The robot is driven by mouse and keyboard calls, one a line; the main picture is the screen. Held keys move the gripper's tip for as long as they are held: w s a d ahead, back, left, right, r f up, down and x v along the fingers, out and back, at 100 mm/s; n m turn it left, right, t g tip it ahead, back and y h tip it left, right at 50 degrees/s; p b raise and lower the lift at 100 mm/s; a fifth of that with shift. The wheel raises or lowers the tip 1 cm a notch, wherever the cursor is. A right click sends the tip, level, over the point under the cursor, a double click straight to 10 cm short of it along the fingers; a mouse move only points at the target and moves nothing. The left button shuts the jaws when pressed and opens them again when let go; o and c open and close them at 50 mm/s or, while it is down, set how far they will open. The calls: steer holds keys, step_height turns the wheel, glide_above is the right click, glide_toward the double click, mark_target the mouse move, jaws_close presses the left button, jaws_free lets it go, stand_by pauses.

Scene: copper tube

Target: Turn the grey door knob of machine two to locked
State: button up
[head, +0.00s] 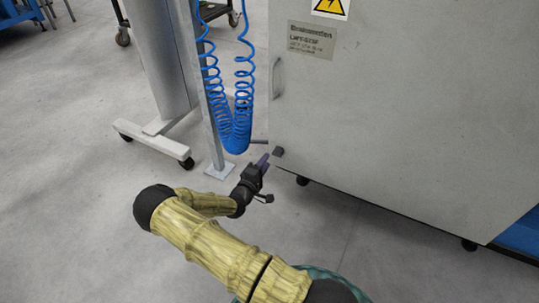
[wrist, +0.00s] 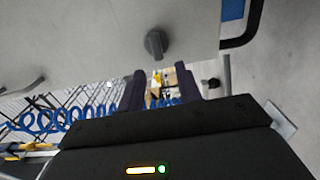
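The grey door knob (head: 278,152) is a small dark knob at the lower left corner of the pale grey machine cabinet (head: 390,120). In the wrist view the knob (wrist: 155,44) is a round dark base with a raised grip bar, just beyond the fingertips. My gripper (head: 263,161) is close to the knob, on its left in the head view. In the wrist view its two dark fingers (wrist: 160,72) are apart with nothing between them. The knob appears clear of both fingers. I cannot read any lock marking.
A door handle (head: 277,78) stands above the knob on the cabinet's left edge. A coiled blue hose (head: 235,125) hangs by a grey post (head: 205,100) left of my gripper. A wheeled stand (head: 155,135) is farther left. The floor around is mostly clear.

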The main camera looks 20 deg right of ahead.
steer(key=p+v, duration=0.3)
steer(key=v, duration=0.9)
steer(key=shift+s+a+p, duration=0.15)
steer(key=shift+s+p, duration=0.1)
steer(key=shift+p, duration=0.15)
